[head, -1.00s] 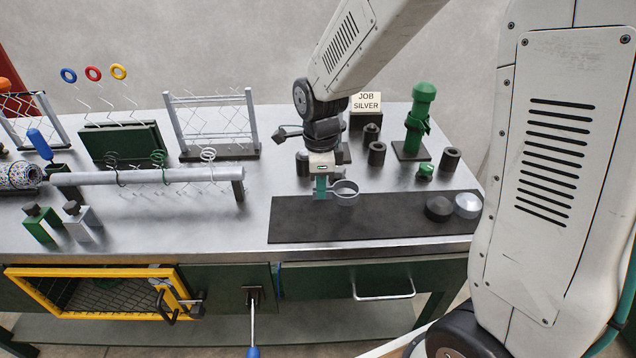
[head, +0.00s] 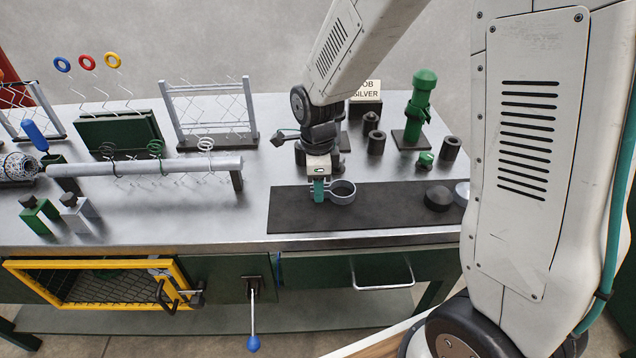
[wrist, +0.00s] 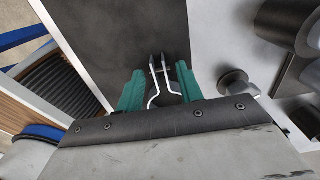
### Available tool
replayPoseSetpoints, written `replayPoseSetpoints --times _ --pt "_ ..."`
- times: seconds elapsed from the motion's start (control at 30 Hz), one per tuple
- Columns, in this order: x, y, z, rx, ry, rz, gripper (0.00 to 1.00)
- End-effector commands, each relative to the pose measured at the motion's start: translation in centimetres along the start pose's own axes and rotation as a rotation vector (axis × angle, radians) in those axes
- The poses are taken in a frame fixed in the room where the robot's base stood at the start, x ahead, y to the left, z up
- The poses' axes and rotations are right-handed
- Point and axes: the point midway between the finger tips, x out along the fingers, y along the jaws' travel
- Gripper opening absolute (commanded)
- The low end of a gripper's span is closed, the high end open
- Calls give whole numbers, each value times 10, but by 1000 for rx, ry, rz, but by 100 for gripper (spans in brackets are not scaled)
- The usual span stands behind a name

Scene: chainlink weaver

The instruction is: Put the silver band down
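The silver band (head: 342,199) is an open-looking ring with small lugs. In the head view it is just right of my gripper (head: 318,192), over the black mat (head: 385,218) on the bench. The wrist view shows the band's bent metal strip and two lugs (wrist: 154,68) between the teal fingers of my gripper (wrist: 160,88). The fingers appear closed against the band's sides. The band is at or very close to the mat; I cannot tell whether it touches.
A dark round piece (head: 438,199) and a silver one (head: 462,192) are at the mat's right end. Dark cylinders (head: 376,143) and a green press (head: 416,112) stand behind. A horizontal tube (head: 140,167) is on the left. The mat's front left part is clear.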

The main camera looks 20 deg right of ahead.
Motion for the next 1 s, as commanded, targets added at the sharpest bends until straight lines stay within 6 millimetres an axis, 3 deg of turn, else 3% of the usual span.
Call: replayPoseSetpoints --times 0.27,0.7,1.0 --pt "-7 0 0 0 -1 -2 37" --pt "-94 -1 0 0 -2 -4 37" --pt "-123 0 0 0 0 -1 37"
